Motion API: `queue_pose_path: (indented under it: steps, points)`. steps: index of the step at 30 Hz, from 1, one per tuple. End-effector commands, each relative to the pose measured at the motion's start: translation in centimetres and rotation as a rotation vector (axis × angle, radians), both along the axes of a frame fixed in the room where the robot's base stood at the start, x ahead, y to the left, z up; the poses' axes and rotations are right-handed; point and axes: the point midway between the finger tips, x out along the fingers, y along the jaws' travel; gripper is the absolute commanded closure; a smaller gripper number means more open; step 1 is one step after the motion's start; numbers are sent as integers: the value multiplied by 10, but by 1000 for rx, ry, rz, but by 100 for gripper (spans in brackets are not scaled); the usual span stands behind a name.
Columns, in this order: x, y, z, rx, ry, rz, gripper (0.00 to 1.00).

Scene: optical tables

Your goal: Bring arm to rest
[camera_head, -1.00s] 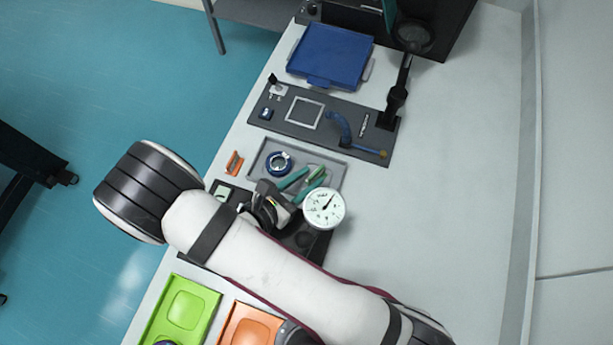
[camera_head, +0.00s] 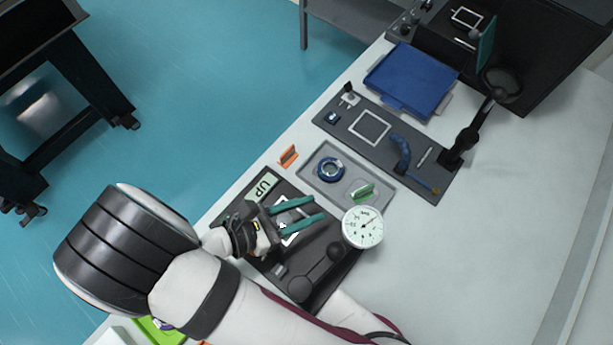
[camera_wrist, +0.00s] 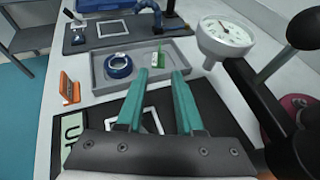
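My gripper (camera_head: 308,211) is above the dark base plate of the dial gauge stand, with its two green fingers apart and nothing between them. The fingers also show in the wrist view (camera_wrist: 158,88), pointing toward the grey tray (camera_wrist: 98,78). My white arm (camera_head: 255,310) reaches in from the bottom of the head view. The dial gauge (camera_head: 362,227) stands just right of the fingers, and it also shows in the wrist view (camera_wrist: 226,38). A white square frame (camera_head: 290,232) lies on the dark plate under the fingers.
The grey tray holds a blue ring (camera_head: 330,168) and a small green piece (camera_head: 362,193). An orange holder (camera_head: 288,156) stands left of it. Beyond are a dark tool board (camera_head: 345,123), a blue tray (camera_head: 410,80) and a magnifier stand (camera_head: 465,140). The table's right side is clear.

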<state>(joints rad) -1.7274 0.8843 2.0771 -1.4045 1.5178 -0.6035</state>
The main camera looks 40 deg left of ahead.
Motion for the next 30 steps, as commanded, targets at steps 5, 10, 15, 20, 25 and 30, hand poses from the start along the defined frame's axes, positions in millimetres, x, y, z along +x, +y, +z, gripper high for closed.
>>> queue_pose_path:
  steps: [5,10,15,20,25,30]
  points:
    - [0,0,0,0,0,0,64]
    - [1,0,0,1,1,0,64]
    - [33,-13,1,61,123,-178,64]
    - [104,-55,18,352,329,-571,64]
    - [95,-174,96,957,84,-1473,64]
    - [19,-220,136,1412,-333,-2361,64]
